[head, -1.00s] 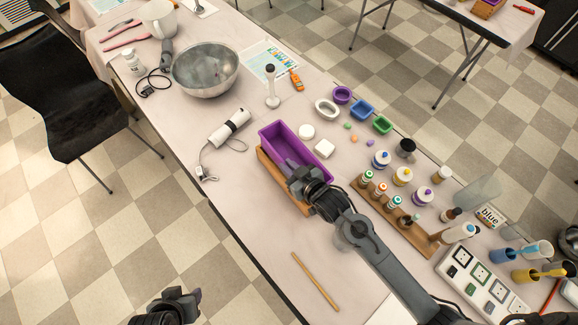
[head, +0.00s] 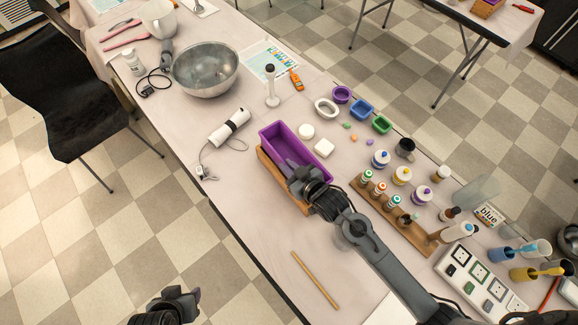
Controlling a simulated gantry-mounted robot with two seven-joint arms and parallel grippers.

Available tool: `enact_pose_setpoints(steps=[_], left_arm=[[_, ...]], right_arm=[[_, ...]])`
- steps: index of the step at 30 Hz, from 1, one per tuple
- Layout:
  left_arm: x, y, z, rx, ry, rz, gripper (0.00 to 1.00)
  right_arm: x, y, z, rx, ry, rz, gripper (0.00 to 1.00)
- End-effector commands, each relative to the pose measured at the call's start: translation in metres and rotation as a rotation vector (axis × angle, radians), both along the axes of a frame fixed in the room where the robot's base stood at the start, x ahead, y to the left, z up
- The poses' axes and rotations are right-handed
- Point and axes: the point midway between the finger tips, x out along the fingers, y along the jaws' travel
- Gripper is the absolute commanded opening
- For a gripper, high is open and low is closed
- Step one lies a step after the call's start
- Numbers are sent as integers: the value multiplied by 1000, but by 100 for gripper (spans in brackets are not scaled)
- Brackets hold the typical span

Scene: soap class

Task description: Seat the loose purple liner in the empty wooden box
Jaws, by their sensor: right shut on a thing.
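The purple liner (head: 281,134) is a long, open trough near the middle of the head view. The wooden box (head: 266,168) shows as a light brown wall along the liner's left and near side. The liner overlaps the box in the picture; I cannot tell how deep it sits. My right gripper (head: 294,171) is shut on the purple liner at its near end, and its wrist hides that end and part of the box. My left gripper (head: 180,296) is off the table at the bottom left, holding nothing that I can see; its jaws are unclear.
White soap pieces (head: 324,148) lie right of the liner. A wooden rack (head: 412,232) with small bottles stands further right. A wooden stick (head: 315,280) lies nearer. A white cylinder (head: 229,127) with a cord and a steel bowl (head: 206,69) are at left. The table's near-left part is clear.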

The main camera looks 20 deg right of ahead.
Motion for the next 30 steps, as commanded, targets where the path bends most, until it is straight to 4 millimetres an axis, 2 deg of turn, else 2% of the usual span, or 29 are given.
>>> enact_pose_setpoints(steps=[30], left_arm=[[0,1,7,3,1,-2,43]], right_arm=[[1,0,-1,0,-1,0,0]])
